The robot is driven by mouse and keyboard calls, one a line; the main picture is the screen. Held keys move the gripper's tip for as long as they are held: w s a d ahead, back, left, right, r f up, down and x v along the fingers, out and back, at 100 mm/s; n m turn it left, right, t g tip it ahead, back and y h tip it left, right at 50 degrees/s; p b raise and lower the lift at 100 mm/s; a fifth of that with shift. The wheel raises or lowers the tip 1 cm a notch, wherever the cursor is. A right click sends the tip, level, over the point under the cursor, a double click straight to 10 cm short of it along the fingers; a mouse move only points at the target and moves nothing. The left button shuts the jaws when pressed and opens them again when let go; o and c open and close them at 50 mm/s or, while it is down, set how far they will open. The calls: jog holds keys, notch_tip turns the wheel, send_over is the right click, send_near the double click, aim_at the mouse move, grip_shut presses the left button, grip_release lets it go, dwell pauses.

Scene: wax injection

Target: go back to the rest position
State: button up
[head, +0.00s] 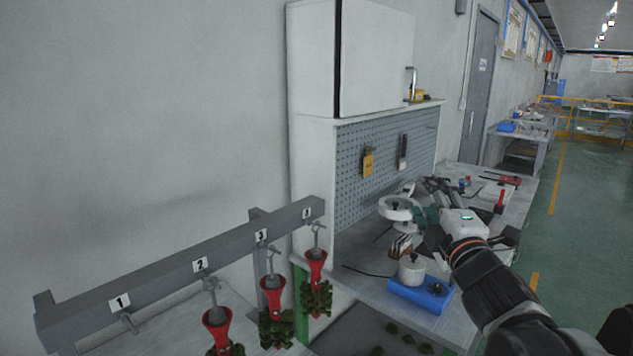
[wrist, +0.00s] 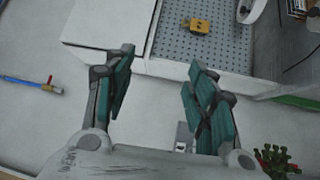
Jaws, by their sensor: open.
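My gripper (wrist: 160,62) has its two teal fingers spread wide apart with nothing between them in the wrist view. In the head view my arm reaches in from the lower right, and the gripper (head: 424,215) is over the workbench in front of the pegboard, partly hidden among the bench equipment. A grey rack (head: 180,268) with numbered hooks runs along the wall at the left. Red holders with green pieces hang below labels 2 (head: 217,320), 3 (head: 272,290) and the last label (head: 316,265). Hook 1 (head: 130,322) is empty.
A white cabinet (head: 376,60) stands above a pegboard (head: 375,160) with a yellow item (head: 368,162). A blue-based device (head: 421,292) with a white pot sits on the bench. Green pieces lie on a dark surface below. The green floor aisle (head: 570,220) at right is open.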

jog(key=s+a+f+m+g+h, duration=0.1)
jog(key=s+f+m+g, duration=1.1)
jog(key=s+f+m, duration=0.5)
jog(key=s+f, duration=0.3)
jog(key=s, duration=0.2)
jog(key=shift+a+m, duration=0.2)
jog(key=shift+m, duration=0.1)
